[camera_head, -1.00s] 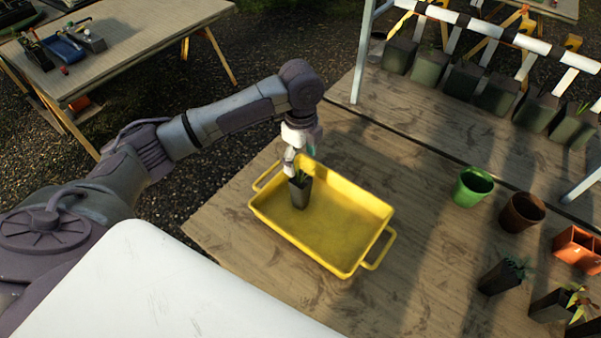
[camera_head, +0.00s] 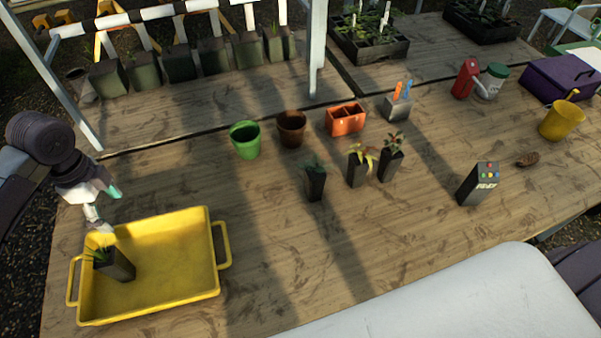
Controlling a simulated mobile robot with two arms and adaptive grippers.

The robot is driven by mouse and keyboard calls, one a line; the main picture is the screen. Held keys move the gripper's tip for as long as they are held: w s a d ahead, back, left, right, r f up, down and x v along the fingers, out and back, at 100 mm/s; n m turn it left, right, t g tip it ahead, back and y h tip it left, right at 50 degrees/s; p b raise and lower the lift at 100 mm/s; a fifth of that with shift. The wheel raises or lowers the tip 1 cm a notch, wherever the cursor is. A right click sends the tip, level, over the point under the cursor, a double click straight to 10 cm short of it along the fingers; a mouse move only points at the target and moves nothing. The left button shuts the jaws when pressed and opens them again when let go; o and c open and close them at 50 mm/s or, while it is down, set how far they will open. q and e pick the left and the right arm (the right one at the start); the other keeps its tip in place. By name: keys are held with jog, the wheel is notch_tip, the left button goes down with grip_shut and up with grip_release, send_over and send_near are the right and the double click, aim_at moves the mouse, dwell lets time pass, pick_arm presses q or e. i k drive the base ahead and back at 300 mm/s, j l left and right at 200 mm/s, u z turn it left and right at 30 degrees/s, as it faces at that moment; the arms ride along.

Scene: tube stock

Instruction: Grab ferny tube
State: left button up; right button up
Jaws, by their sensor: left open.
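A dark tube with feathery, ferny green foliage (camera_head: 315,183) stands on the wooden table near the middle of the head view. Beside it on the right are a dark tube with yellowish leaves (camera_head: 358,168) and one with reddish-green leaves (camera_head: 390,164). Another dark tube with grassy leaves (camera_head: 118,265) is in the yellow tray (camera_head: 165,298) at lower left. My left gripper (camera_head: 98,222) is open and empty just above that grassy tube, far left of the ferny one. My right gripper is out of view.
A green pot (camera_head: 245,141), a brown pot (camera_head: 291,129) and an orange divided box (camera_head: 345,119) stand behind the tubes. A dark box with colored buttons (camera_head: 478,185) is to the right. The table between tray and ferny tube is clear.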

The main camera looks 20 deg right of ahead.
aim_at(316, 175)
jog(key=z, duration=0.7)
